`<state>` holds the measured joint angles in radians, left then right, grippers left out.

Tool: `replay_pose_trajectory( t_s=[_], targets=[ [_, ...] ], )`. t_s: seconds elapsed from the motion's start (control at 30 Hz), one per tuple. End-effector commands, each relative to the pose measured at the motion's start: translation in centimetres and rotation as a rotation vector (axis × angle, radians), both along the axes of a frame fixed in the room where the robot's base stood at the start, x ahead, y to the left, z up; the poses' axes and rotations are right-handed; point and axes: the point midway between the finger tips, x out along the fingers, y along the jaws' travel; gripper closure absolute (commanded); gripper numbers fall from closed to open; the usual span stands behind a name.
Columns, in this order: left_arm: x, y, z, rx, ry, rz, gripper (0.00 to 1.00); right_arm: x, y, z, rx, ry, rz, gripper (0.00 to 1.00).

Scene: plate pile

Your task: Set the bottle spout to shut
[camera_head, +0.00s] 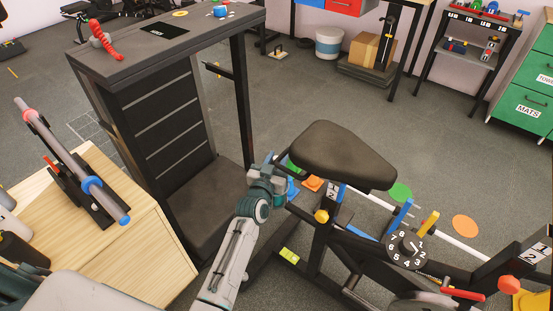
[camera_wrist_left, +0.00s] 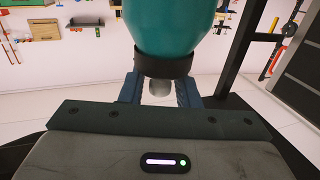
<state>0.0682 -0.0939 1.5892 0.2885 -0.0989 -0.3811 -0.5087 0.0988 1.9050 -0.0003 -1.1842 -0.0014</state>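A teal bottle (camera_wrist_left: 172,25) with a black collar (camera_wrist_left: 166,65) fills the top middle of the left wrist view. Its small grey spout (camera_wrist_left: 159,88) points down toward my left gripper (camera_wrist_left: 160,92). The blue fingers stand on either side of the spout with gaps showing, so the gripper looks open around it and apart from it. In the head view my left gripper (camera_head: 283,168) is by the exercise bike, under the saddle's left end, where the bottle is mostly hidden. My right gripper is not in view.
The bike's dark saddle (camera_head: 343,155) overhangs close to my left gripper. A dark shelf unit (camera_head: 160,62) stands to its left. A wooden box (camera_head: 140,235) carries a clamped bar (camera_head: 70,155).

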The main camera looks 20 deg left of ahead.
Motion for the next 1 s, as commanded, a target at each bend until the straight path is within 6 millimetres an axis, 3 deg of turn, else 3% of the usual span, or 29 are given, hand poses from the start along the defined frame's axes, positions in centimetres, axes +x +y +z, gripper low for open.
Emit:
replay_pose_trajectory(
  t_s=[0.43, 0.53, 0.8, 1.0],
  targets=[
    [-0.8, 0.0, 0.0, 0.0, -0.003, 0.001, 0.61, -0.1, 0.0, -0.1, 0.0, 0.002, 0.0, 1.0],
    [-2.2, 0.1, -0.1, -0.001, -0.003, 0.001, 0.61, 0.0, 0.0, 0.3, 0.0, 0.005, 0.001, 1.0],
    [-7.6, 0.3, -0.2, -0.001, -0.002, 0.001, 0.61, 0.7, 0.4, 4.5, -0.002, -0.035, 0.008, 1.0],
    [-10.1, 0.4, -0.1, -0.001, -0.002, 0.0, 0.61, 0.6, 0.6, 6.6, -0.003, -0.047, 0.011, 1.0]
  ],
)
